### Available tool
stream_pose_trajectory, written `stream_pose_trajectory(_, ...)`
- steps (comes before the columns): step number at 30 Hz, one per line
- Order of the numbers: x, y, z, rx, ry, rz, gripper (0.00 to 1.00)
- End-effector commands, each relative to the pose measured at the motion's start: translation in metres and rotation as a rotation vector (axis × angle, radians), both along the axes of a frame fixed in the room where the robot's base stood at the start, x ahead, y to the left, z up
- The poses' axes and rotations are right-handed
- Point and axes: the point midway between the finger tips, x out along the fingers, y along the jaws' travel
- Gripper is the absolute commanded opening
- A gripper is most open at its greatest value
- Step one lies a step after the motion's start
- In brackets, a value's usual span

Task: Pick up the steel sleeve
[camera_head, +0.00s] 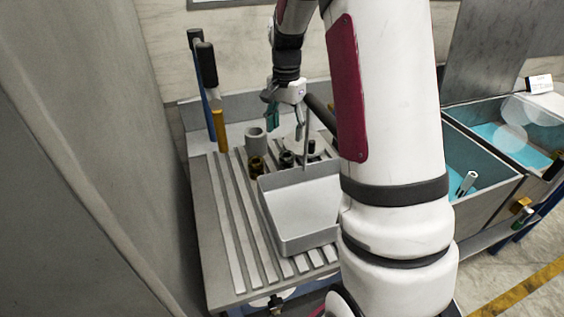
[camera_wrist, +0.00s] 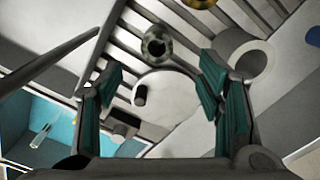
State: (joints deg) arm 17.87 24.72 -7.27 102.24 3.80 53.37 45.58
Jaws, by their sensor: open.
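A small dark metallic sleeve (camera_head: 287,158), which looks like the steel sleeve, stands upright on the slatted rack (camera_head: 222,210). In the wrist view the sleeve (camera_wrist: 157,43) shows its open bore, ahead of the fingertips and roughly midway across them. A larger plain grey tube (camera_head: 256,143) stands to its left and also shows in the wrist view (camera_wrist: 243,58); I cannot fully rule it out as the sleeve. My gripper (camera_head: 286,118) is open and empty above these parts, its green-padded fingers apart in the wrist view (camera_wrist: 160,85).
A brass ring (camera_head: 257,165) stands close to the dark sleeve. A white disc (camera_wrist: 174,110) with a black peg lies under my gripper. A grey tray (camera_head: 302,212) stands in front. Tall-handled tools (camera_head: 207,75) rise at the left; teal-lined basins (camera_head: 490,150) are at the right.

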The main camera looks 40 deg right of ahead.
Motion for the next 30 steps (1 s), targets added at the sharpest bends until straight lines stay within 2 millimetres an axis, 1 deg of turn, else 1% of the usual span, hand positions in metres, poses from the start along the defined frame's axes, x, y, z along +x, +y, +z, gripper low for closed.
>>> stream_pose_trajectory(1, -0.002, 0.000, -0.011, 0.002, 0.005, -0.001, 0.61)
stream_pose_trajectory(3, -0.002, -0.001, -0.024, 0.001, 0.003, -0.001, 0.61)
stream_pose_trajectory(7, -0.001, 0.000, -0.042, 0.001, 0.003, 0.000, 0.61)
stream_pose_trajectory(14, -0.001, 0.000, -0.057, 0.001, 0.001, 0.001, 0.61)
stream_pose_trajectory(20, -0.006, -0.002, -0.084, 0.001, 0.003, 0.001, 0.61)
stream_pose_trajectory(24, -0.004, -0.002, -0.100, 0.000, 0.001, 0.001, 0.61)
stream_pose_trajectory(30, -0.003, -0.002, -0.104, -0.002, -0.002, 0.001, 0.61)
